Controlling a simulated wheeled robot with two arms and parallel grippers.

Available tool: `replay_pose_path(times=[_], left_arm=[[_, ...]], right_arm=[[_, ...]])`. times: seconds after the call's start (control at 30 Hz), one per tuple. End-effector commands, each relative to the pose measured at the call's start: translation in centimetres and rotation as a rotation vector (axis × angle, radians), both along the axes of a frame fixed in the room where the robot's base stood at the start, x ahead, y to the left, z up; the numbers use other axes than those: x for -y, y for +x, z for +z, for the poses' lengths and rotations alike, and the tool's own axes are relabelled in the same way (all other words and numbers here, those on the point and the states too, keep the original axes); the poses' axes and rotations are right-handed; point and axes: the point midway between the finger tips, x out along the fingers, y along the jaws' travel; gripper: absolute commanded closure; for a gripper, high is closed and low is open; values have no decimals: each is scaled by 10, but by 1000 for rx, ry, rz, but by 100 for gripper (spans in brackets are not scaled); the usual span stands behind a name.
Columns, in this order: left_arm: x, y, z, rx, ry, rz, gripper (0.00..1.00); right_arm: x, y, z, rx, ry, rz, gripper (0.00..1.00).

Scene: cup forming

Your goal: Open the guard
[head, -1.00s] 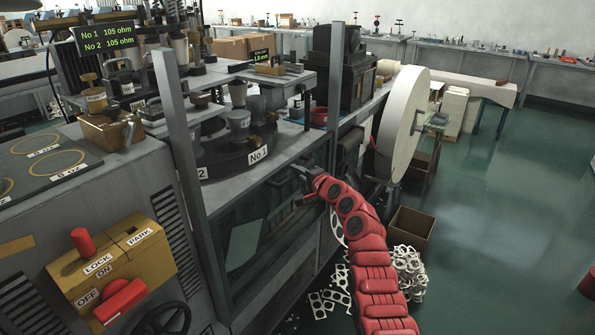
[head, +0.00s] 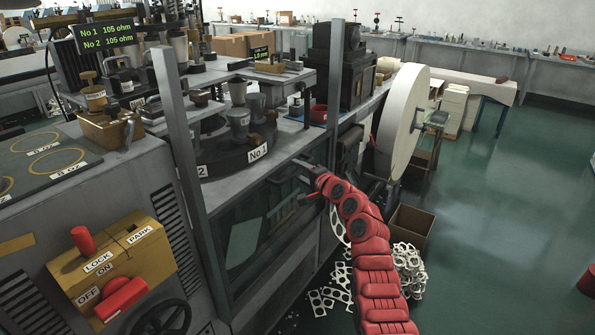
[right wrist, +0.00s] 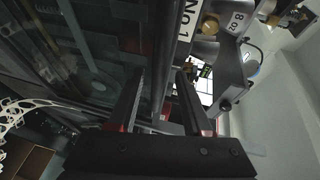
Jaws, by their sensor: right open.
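The guard (head: 243,243) is a dark see-through panel at the front of the machine, low between two grey upright posts. A metal bar runs along its top edge and also shows in the right wrist view (right wrist: 163,65). My right gripper (head: 303,181) is at the right part of this top edge, near the right post. In the right wrist view its two dark fingers (right wrist: 160,80) are apart, one on each side of the bar. I cannot tell whether they touch it. My left gripper is not in view.
A round die table (head: 225,165) with cups and a "No 1" label sits behind the guard. A yellow switch box (head: 115,262) with red levers is at the front left. A large pale reel (head: 402,120) stands right. Scrap strips (head: 408,268) and an open box (head: 410,226) lie on the floor.

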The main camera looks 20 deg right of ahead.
Motion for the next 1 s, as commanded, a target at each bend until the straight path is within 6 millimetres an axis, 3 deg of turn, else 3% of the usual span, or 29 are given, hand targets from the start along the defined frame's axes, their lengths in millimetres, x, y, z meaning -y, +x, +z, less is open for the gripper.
replay_pose_path(times=[0.37,0.7,1.0], left_arm=[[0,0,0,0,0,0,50],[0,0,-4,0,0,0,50],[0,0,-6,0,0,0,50]], right_arm=[[15,-57,9,-2,-2,-1,50],[33,-120,21,-3,-3,-3,50],[41,-151,27,-4,0,-1,50]])
